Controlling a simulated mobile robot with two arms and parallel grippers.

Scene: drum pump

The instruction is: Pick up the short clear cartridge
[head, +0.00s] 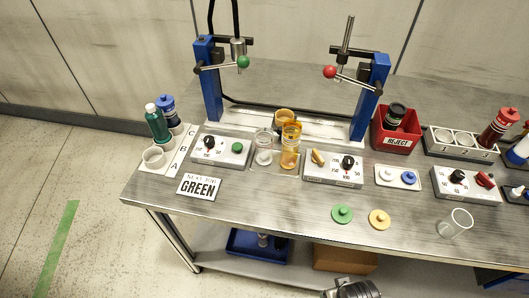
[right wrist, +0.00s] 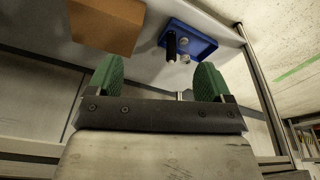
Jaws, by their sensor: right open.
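A clear, empty, short cylinder (head: 455,223) stands near the front right of the bench top in the head view. Another clear cylinder (head: 263,140) stands in the middle between the dial boxes, beside a taller amber one (head: 290,146). I cannot tell for certain which is the short clear cartridge. My right gripper (right wrist: 157,80) is open in the right wrist view, with green fingers wide apart and nothing between them. It faces the lower shelf, away from both clear cylinders. My left gripper does not show.
A green disc (head: 342,214) and a yellow disc (head: 380,219) lie at the front. A red REJECT bin (head: 397,140) and blue press frames (head: 210,78) stand behind. The lower shelf holds a blue tray (right wrist: 205,47) and a brown box (right wrist: 100,28).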

